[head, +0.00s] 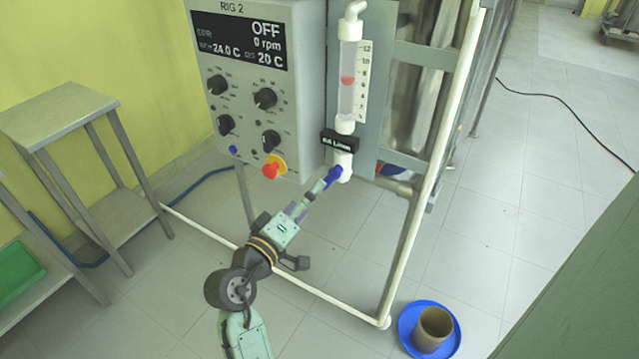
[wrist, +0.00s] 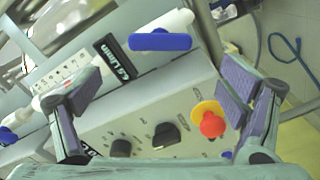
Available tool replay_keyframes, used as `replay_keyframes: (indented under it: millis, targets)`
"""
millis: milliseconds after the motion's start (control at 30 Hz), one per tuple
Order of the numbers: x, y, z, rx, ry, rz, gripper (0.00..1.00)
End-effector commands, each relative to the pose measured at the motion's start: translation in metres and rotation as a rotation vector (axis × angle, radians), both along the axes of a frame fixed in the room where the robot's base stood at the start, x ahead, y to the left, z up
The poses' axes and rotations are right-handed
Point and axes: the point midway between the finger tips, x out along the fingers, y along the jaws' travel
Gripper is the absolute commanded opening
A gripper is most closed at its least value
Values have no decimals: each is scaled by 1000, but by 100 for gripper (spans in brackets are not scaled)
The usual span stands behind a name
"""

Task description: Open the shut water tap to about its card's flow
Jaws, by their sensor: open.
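The blue tap handle (wrist: 160,41) lies ahead of my open gripper (wrist: 162,92) in the wrist view, between the lines of its fingers, with no visible contact. In the head view the handle (head: 333,177) sits low on the white pipe, with my gripper (head: 322,184) right at it; the fingertips partly overlap it. Above it is a black card (head: 340,141) marked in L/min; its number is too small to read surely. It also shows in the wrist view (wrist: 115,58). The clear flow tube (head: 347,100) has a red float (head: 348,80) around mid-height beside a numbered scale.
The control box (head: 270,150) of RIG 2, its display reading OFF, has several black knobs and a red stop button (head: 271,170) close to my arm. A white frame rail (head: 410,200) stands right. A brown pot in a blue dish (head: 402,336) is on the floor.

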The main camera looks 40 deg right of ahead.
Motion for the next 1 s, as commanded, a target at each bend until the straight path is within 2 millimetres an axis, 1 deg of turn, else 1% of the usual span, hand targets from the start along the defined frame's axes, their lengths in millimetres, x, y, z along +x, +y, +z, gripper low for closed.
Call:
replay_keyframes:
  millis: [33,100,267,1000]
  targets:
    - [-2,9,-1,1,1,4,90]
    - [-6,17,0,0,1,3,90]
    - [-11,27,0,0,0,2,90]
    - [-11,28,0,0,0,0,90]
